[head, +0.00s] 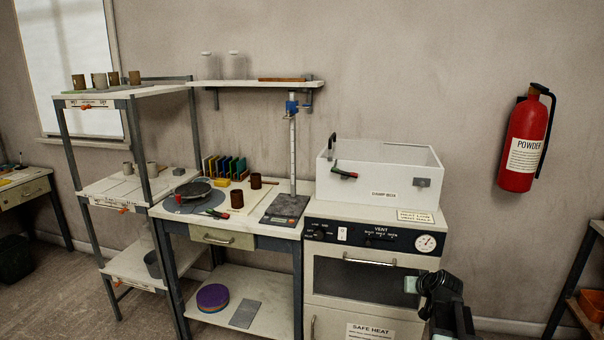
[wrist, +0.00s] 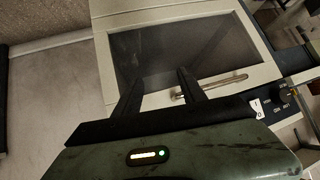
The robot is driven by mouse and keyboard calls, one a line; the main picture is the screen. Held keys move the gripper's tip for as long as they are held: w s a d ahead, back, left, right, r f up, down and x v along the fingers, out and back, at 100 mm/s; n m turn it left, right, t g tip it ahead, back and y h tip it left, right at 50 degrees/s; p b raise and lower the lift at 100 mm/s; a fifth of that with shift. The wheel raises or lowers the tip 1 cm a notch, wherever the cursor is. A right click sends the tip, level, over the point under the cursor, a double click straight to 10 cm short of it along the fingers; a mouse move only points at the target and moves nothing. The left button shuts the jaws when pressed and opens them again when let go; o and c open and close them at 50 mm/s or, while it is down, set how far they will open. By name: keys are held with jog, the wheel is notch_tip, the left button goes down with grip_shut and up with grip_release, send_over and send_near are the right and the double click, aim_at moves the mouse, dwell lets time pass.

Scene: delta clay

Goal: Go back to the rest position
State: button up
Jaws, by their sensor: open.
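My gripper (head: 432,284) is at the lower right in the head view, in front of the right side of the kiln-like oven (head: 322,276). In the wrist view my gripper (wrist: 160,92) has its two dark fingers apart with nothing between them. Behind the fingers the oven's dark door window (wrist: 170,50) and its handle (wrist: 210,88) show. The fingers look apart from the handle, though the exact distance is hard to tell.
A white damp box (head: 376,195) stands on the oven. A worktable (head: 270,229) with cups and a scale stands left of it, beside a shelf rack (head: 110,187). A fire extinguisher (head: 524,145) hangs on the wall. Another shelf (head: 590,309) stands at the right edge.

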jog(key=s+a+f+n+g+b, duration=0.1)
jog(key=s+a+f+g, duration=0.45)
jog(key=s+a, duration=0.55)
jog(key=s+a+f+n+g+b, duration=0.15)
jog(key=s+a+f+g, duration=0.35)
jog(key=s+a, duration=0.6)
notch_tip(320, 180, up, 18)
jog(key=w+a+p, duration=0.2)
jog(key=p, duration=1.6)
jog(key=shift+w+f+m, duration=0.2)
jog(key=shift+f+m, duration=0.05)
jog(key=shift+m, duration=0.1)
jog(key=shift+t, duration=0.25)
jog(key=shift+c, duration=1.3)
jog(key=shift+d, duration=0.15)
